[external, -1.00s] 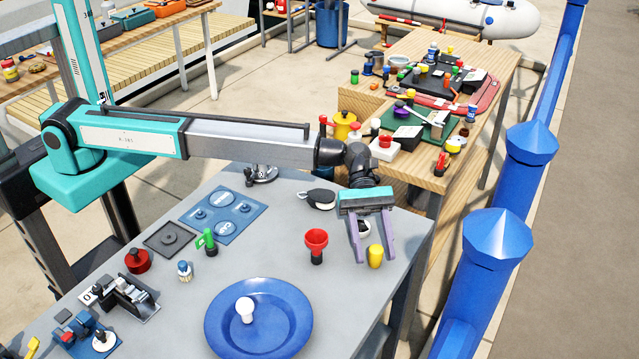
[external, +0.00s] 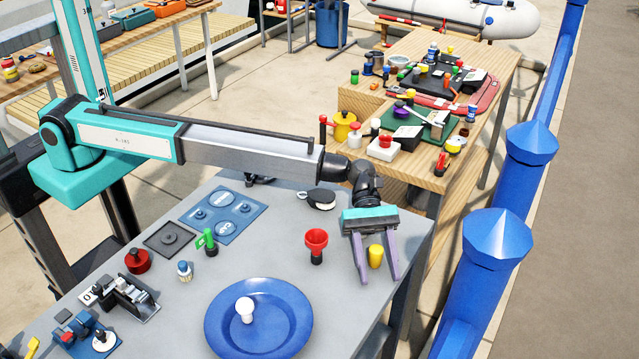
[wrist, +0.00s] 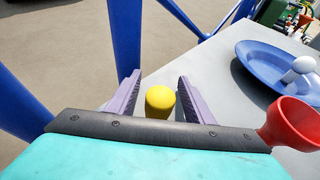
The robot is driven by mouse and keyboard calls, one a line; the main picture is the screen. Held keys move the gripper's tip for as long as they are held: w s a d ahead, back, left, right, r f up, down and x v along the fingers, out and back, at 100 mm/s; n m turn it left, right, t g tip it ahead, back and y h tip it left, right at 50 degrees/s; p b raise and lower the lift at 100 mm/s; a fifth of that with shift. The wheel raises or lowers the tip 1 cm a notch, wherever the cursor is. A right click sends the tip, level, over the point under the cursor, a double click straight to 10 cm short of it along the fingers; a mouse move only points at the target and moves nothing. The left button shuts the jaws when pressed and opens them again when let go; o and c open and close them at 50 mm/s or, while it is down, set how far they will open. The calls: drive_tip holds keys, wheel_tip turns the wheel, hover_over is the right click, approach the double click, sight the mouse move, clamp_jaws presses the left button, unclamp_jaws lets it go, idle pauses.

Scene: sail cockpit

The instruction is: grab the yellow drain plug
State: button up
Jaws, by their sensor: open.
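The yellow drain plug (external: 375,256) stands upright on the grey table near its right edge. In the wrist view the yellow plug (wrist: 160,101) shows between the two purple fingers, with a gap on each side. My gripper (external: 378,278) is open, its fingers reaching down on either side of the plug. My gripper also shows in the wrist view (wrist: 157,92). The plug's lower part is hidden behind the gripper body in the wrist view.
A red funnel-shaped piece (external: 316,244) stands close to the left of my gripper. A blue plate (external: 226,333) holding a white knob (external: 244,309) lies nearer the front. A black-and-white item (external: 321,199) lies behind. Blue posts (external: 490,265) stand beyond the table's right edge.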

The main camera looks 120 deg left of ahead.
drive_tip(key=c, duration=1.1)
drive_tip(key=shift+r, duration=0.1)
wheel_tip(320, 180, up, 10)
drive_tip(key=b, duration=0.1)
idle(0.4)
